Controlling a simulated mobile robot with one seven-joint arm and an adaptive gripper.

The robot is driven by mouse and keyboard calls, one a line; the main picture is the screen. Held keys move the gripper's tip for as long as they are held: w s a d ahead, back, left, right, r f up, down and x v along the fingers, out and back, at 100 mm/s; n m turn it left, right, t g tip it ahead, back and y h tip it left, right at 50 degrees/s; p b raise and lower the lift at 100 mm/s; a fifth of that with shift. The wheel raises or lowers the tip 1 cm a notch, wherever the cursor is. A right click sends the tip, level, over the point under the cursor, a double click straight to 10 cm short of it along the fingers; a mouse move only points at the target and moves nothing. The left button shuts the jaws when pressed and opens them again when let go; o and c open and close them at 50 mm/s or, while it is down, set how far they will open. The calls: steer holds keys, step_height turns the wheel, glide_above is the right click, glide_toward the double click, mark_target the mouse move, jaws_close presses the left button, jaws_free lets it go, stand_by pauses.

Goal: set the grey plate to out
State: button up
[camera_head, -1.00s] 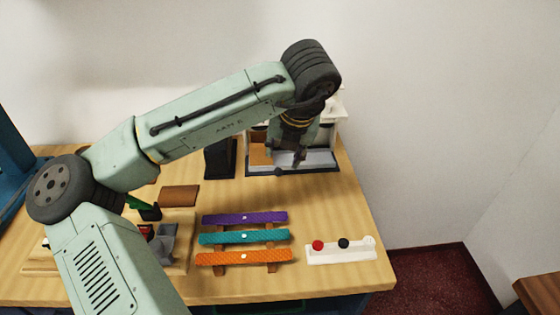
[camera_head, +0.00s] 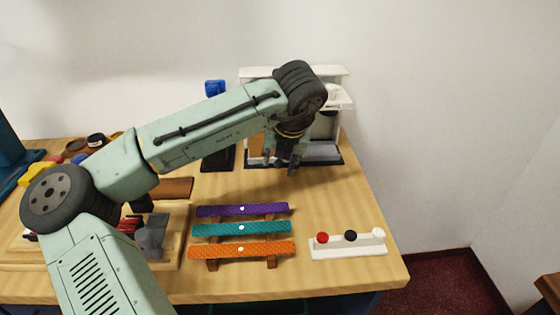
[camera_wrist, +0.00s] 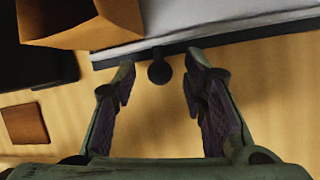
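The grey plate (camera_head: 322,153) lies flat at the foot of the white stand at the back of the counter. In the wrist view the plate (camera_wrist: 215,17) crosses the top, with a dark front edge. A round dark knob (camera_wrist: 159,73) shows at that edge. My gripper (camera_head: 282,165) is in front of the plate, pointing down. In the wrist view the gripper (camera_wrist: 161,66) is open, and the knob shows between its fingertips with a gap on each side. My gripper hides part of the plate in the head view, and the knob cannot be made out there.
A brown box (camera_wrist: 80,22) stands left of the knob. A black stand with a blue top (camera_head: 215,88) is left of the white stand (camera_head: 333,73). Purple, teal and orange strips (camera_head: 241,229) and a white button block (camera_head: 348,249) lie nearer. Bare counter separates them.

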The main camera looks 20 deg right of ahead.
jaws_close()
stand_by(0.3)
stand_by(0.4)
